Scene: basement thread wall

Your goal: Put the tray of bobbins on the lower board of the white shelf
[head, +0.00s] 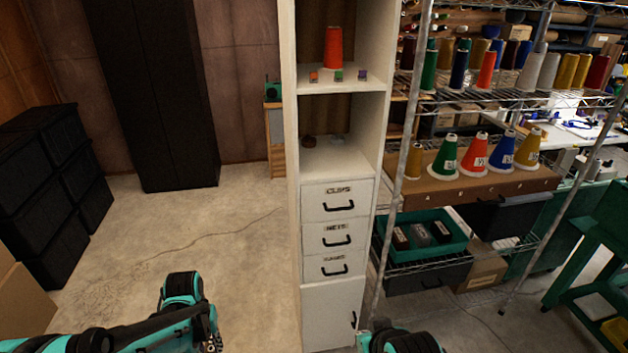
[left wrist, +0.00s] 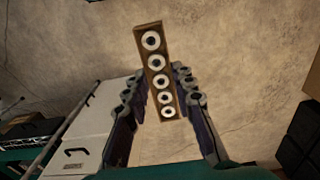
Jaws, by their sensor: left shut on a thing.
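The tray of bobbins (left wrist: 158,72) is a narrow brown wooden tray with a row of several white, dark-centred bobbins. It shows in the left wrist view between the fingers of my left gripper (left wrist: 155,92), which is shut on it above the floor. In the head view my left gripper is low in the picture, left of the white shelf (head: 297,190), and I cannot make out the tray. The shelf's lower board (head: 345,160) lies above the drawers and has clear space in front. My right arm shows at the bottom, but its gripper fingers do not.
The upper board (head: 340,83) holds a red cone (head: 333,48) and small blocks. A wire rack (head: 410,160) with thread cones stands close on the right. Floor left of the shelf is clear.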

